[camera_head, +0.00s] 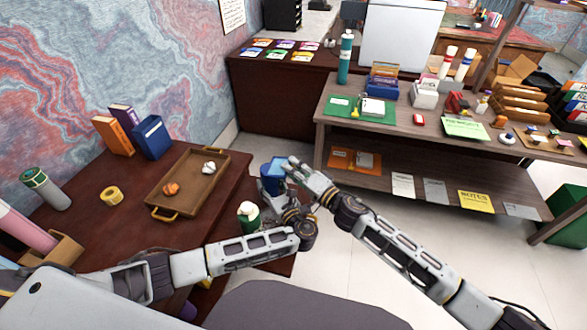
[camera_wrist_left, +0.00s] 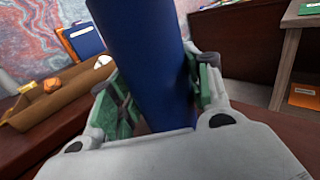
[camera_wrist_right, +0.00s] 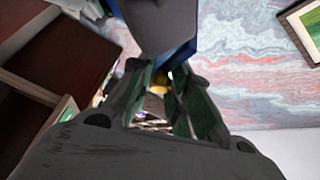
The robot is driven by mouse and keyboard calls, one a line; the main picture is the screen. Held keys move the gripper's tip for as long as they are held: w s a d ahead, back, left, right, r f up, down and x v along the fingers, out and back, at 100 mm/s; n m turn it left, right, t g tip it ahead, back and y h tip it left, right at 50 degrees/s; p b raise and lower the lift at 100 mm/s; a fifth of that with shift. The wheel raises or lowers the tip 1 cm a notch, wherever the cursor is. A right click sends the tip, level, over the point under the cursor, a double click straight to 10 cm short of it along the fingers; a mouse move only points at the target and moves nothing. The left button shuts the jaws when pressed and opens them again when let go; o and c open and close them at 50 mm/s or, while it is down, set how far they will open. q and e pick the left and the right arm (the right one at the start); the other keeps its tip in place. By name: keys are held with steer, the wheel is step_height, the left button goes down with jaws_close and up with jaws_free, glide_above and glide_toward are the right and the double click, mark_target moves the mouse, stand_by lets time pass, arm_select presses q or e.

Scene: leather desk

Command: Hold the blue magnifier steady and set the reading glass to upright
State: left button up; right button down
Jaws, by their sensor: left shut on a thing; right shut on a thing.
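The blue magnifier (camera_head: 274,170) is held between my two grippers, off the right side of the desk in the head view. My left gripper (camera_head: 270,187) is the lower one and is shut on it. In the left wrist view its thick blue body (camera_wrist_left: 145,60) stands between the green-padded fingers, leaning slightly. My right gripper (camera_head: 287,166) reaches in from the right and is shut on its upper part. In the right wrist view a grey face with blue edges (camera_wrist_right: 160,22) shows at the fingertips. The grippers hide much of the magnifier, and I cannot clearly make out its lens.
A wooden tray (camera_head: 158,196) with small items lies on the brown desk. Behind it stand blue and orange books (camera_head: 152,138). A green and white bottle (camera_head: 248,216) stands near my left forearm. A shelf unit (camera_head: 420,135) fills the right.

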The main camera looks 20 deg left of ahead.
steer(key=shift+r, duration=0.3)
